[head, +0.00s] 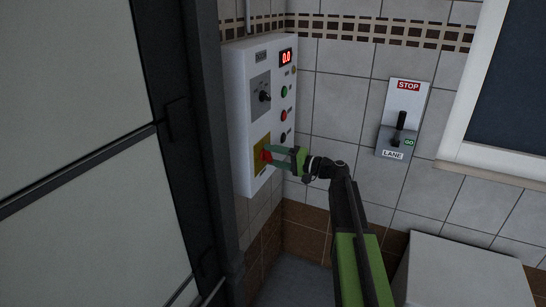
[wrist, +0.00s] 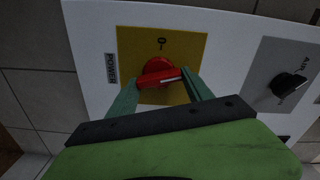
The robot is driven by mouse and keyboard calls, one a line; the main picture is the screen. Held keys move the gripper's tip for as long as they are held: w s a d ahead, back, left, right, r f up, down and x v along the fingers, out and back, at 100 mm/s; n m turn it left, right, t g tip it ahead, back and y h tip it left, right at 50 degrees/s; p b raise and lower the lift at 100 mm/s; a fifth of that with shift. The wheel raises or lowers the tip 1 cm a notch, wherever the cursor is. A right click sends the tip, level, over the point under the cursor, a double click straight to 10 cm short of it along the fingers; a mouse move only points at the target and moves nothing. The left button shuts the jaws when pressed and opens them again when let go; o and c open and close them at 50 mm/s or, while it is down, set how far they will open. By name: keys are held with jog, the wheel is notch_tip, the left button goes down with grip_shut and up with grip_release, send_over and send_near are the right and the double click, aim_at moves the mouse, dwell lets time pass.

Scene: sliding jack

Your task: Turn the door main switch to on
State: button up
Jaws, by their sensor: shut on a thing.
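The door main switch is a red rotary knob (head: 265,156) on a yellow plate (head: 259,143), low on a white control box (head: 254,111). In the wrist view the red knob (wrist: 157,69) sits on the yellow plate (wrist: 190,45), beside a POWER label (wrist: 111,68). Its white mark points toward the right finger, and a "0" mark is printed above it. My gripper (head: 272,157) is shut on the knob, one green finger on each side. The fingers show in the wrist view (wrist: 161,82). My gripper hides the plate's lower part there.
The box also carries a black selector (head: 265,96), several buttons (head: 284,115) and a red "0.0" display (head: 286,57). A STOP/GO lane lever (head: 401,122) is on the tiled wall to the right. A large door (head: 75,120) stands left; a pale box (head: 465,270) is lower right.

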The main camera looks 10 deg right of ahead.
jog(key=shift+m, duration=1.6)
jog(key=o, duration=1.4)
jog(key=shift+c, duration=0.2)
jog(key=shift+d, duration=0.1)
jog(key=v, duration=1.7)
